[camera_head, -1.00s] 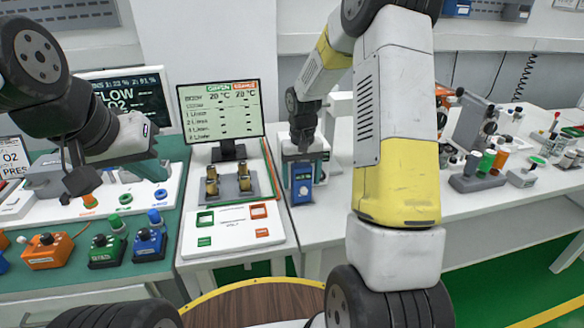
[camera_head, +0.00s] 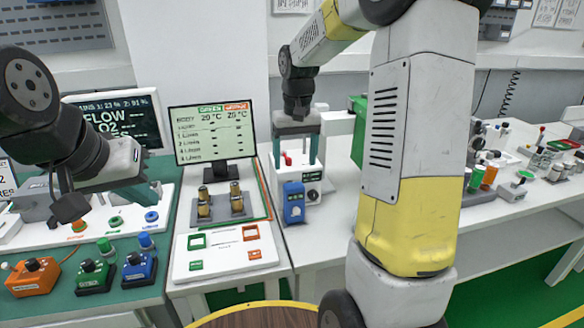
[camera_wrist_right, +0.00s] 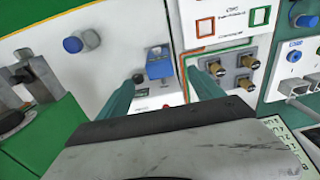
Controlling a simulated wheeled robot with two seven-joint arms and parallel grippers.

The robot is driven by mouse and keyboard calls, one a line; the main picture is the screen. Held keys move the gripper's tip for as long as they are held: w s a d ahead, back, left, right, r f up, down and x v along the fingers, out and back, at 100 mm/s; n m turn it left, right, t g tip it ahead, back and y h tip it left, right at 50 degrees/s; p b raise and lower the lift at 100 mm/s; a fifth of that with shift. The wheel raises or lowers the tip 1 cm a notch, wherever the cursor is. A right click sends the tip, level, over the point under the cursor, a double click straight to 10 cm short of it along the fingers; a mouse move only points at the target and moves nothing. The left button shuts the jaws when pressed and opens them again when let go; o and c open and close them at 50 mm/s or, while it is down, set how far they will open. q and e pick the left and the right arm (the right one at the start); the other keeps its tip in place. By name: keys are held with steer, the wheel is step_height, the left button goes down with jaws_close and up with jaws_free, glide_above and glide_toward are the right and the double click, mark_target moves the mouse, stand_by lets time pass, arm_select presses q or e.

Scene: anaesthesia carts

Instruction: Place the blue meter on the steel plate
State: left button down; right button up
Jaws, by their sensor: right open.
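The blue meter (camera_head: 293,203) stands upright at the front of a white box on the middle bench. It also shows in the right wrist view (camera_wrist_right: 158,67), beyond and between the fingertips. My right gripper (camera_head: 296,160) points down over the white box, behind the meter, with its teal fingers apart. It is open and empty in the right wrist view (camera_wrist_right: 159,78).
A monitor (camera_head: 212,134) stands behind the grey plate. A white panel (camera_head: 222,252) with green and orange frames lies in front. Orange, green and blue devices (camera_head: 139,268) stand at the left. A green box (camera_head: 358,130) is partly hidden by my right arm.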

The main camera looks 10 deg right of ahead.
steer(key=s+a+r+t+y, duration=0.1)
steer(key=s+r, duration=0.3)
steer(key=s, duration=0.7)
steer(key=s+a+r+t+y, duration=0.1)
steer(key=s+r+t, duration=0.3)
steer(key=s, duration=0.7)
steer(key=shift+r+t, duration=0.25)
steer(key=shift+t, duration=0.05)
steer(key=shift+s, duration=0.1)
